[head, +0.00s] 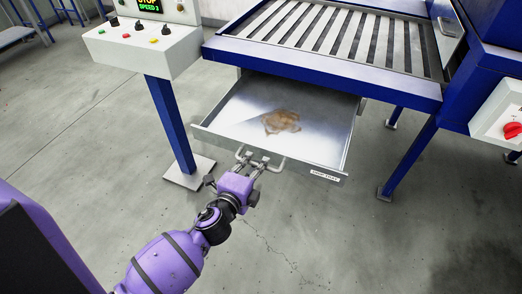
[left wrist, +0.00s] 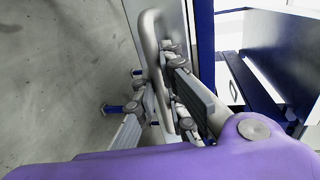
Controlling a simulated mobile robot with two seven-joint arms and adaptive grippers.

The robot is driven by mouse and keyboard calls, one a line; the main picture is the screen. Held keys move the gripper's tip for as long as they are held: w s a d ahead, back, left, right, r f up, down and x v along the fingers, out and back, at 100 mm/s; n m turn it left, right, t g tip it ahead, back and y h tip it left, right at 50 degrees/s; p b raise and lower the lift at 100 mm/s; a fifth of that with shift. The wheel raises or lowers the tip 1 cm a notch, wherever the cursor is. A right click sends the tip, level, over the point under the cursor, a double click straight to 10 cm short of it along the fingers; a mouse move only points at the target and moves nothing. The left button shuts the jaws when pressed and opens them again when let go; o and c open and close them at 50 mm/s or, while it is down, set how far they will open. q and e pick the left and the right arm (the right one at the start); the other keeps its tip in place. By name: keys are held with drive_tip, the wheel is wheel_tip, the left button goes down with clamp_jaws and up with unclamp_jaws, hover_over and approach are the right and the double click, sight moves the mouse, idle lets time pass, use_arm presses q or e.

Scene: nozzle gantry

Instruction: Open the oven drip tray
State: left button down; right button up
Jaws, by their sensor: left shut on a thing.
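The drip tray (head: 240,132) is a shallow metal drawer pulled out from under the oven's slatted conveyor. A brown stain (head: 281,121) shows on its floor, and a label (head: 325,175) is on its front face. My left gripper (head: 252,162) is at the handle (head: 275,164) on the tray's front. In the left wrist view the handle (left wrist: 152,40) is a grey bar running between the fingers of my left gripper (left wrist: 165,98), which is shut on it. My right gripper is in neither view.
A control box (head: 148,50) on a blue post (head: 170,125) stands left of the tray. The blue frame leg (head: 411,152) is on the right, near a box with a red knob (head: 512,130). The concrete floor in front of the tray is clear.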

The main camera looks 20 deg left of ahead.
use_arm(q)
drive_tip(key=f+v, duration=0.2)
drive_tip(key=v, duration=0.7)
drive_tip(key=shift+s, duration=0.4)
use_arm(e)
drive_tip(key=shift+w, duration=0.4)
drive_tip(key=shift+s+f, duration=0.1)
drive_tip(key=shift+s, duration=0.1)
use_arm(q)
drive_tip(key=c, duration=1.8)
unclamp_jaws()
drive_tip(key=v, duration=1.2)
drive_tip(key=shift+s, duration=0.15)
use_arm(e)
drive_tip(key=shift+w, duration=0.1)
